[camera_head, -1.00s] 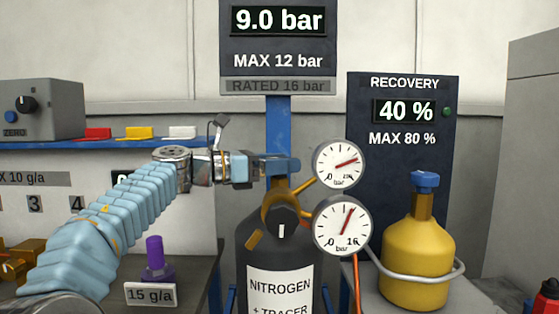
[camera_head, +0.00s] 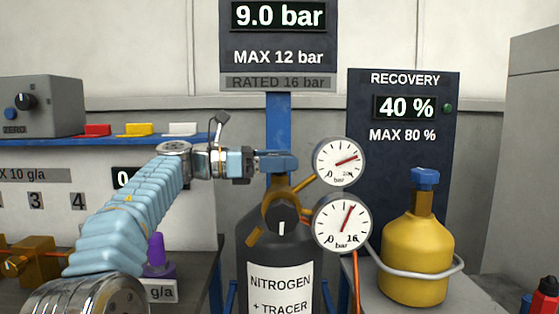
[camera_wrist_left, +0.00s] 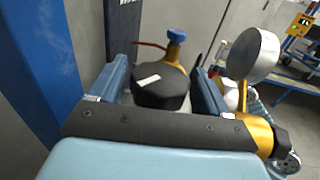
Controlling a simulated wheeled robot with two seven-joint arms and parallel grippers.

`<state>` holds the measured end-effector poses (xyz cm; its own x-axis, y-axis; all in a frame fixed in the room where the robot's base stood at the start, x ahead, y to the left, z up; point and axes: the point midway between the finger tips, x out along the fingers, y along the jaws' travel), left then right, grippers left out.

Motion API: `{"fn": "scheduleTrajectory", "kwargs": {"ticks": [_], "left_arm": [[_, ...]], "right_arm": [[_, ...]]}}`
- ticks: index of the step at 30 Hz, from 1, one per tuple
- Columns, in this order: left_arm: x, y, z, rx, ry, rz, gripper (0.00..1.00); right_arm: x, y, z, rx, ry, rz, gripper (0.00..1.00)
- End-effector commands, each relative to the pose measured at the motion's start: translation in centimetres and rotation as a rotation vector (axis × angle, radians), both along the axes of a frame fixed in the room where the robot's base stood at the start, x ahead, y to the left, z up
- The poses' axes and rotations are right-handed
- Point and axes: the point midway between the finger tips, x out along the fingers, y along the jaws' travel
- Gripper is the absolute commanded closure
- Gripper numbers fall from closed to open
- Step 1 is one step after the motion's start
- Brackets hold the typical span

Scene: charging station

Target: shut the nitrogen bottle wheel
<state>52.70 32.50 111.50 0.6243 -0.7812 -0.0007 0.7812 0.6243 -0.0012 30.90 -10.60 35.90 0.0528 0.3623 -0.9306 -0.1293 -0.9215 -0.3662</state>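The dark nitrogen bottle (camera_head: 254,262) stands in the middle of the head view. My left gripper (camera_head: 278,161) reaches in level from the left at its neck, where its fingers hide the wheel. In the left wrist view, a black wheel (camera_wrist_left: 160,88) with a white mark sits between the two blue fingers of the gripper (camera_wrist_left: 163,82). The fingers are apart on either side of it; narrow gaps seem to show, and firm contact cannot be seen. My right gripper is in neither view.
Two gauges (camera_head: 339,162) and a black regulator knob (camera_head: 282,218) sit close by the gripper. A yellow recovery bottle (camera_head: 415,262) with a blue top stands to the right. A blue post (camera_head: 278,120) rises behind the wheel. A purple knob (camera_head: 157,254) stands below my arm.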

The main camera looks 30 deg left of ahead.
Motion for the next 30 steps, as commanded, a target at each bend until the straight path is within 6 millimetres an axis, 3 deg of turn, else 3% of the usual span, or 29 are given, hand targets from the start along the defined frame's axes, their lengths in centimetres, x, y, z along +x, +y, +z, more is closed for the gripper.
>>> {"fn": "scheduleTrajectory", "kwargs": {"ticks": [13, 24, 30], "left_arm": [[-0.5, 0.7, 0.0, 0.000, -0.001, 0.003, 0.13], [-5.7, 7.4, 0.0, 0.002, 0.000, 0.008, 0.13], [-7.8, 10.0, 0.0, 0.000, 0.001, 0.004, 0.13]], "right_arm": [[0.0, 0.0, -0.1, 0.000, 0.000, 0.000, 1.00], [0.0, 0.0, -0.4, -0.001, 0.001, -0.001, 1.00], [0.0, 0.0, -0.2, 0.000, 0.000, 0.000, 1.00]]}}
